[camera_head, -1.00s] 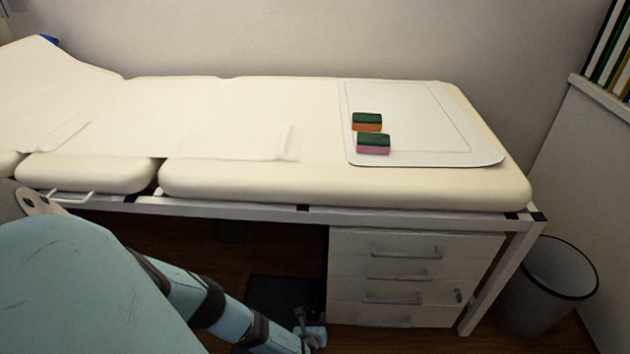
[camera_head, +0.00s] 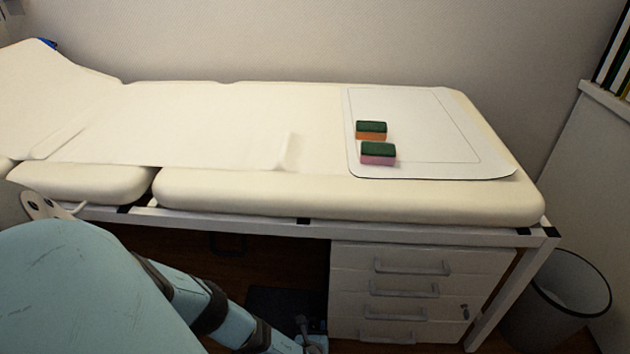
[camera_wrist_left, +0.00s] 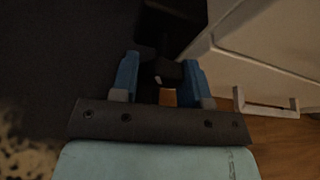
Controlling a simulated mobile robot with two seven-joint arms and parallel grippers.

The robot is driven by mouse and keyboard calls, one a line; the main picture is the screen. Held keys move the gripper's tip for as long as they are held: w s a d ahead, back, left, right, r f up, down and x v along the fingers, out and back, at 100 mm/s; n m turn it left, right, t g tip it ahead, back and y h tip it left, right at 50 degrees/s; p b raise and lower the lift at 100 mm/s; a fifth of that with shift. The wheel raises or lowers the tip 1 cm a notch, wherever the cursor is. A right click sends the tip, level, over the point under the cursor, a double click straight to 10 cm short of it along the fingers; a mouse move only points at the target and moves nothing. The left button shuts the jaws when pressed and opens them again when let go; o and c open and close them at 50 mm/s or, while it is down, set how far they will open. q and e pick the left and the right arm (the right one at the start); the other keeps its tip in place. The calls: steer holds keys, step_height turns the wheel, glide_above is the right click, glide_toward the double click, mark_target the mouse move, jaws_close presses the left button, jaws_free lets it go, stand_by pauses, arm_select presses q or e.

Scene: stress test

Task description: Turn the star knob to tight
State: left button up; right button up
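I cannot make out a star knob in the head view. My left gripper (camera_head: 312,338) is at the bottom edge of the head view, low in front of the drawer unit and partly cut off. In the left wrist view its two blue fingers (camera_wrist_left: 160,80) stand apart. A small dark shape (camera_wrist_left: 166,72) shows between them, below a black block (camera_wrist_left: 172,25); I cannot tell what either is or whether the fingers touch anything. My right gripper is in neither view.
A cream padded couch (camera_head: 350,205) carries a white mat (camera_head: 440,170) with two sponges, one green and orange (camera_head: 371,131), one green and pink (camera_head: 378,155). A white drawer unit (camera_head: 400,270) stands under it. A waste bin (camera_head: 568,285) is at the right.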

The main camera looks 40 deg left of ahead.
arm_select(q)
steer(key=shift+d+r+m+p, duration=0.1)
steer(key=shift+r+m+p, duration=0.05)
steer(key=shift+m+p, duration=0.3)
steer(key=shift+m+g+y, duration=0.35)
steer(key=shift+g+y, duration=0.05)
steer(key=shift+m+g+y+p, duration=0.3)
steer(key=shift+m+y+p, duration=0.1)
steer(key=shift+m, duration=0.3)
steer(key=shift+w+m, duration=0.1)
steer(key=shift+m, duration=0.2)
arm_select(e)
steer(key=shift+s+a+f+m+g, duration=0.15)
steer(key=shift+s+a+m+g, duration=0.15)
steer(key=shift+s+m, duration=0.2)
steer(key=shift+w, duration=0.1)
arm_select(q)
steer(key=o, duration=0.6)
steer(key=shift+o, duration=0.3)
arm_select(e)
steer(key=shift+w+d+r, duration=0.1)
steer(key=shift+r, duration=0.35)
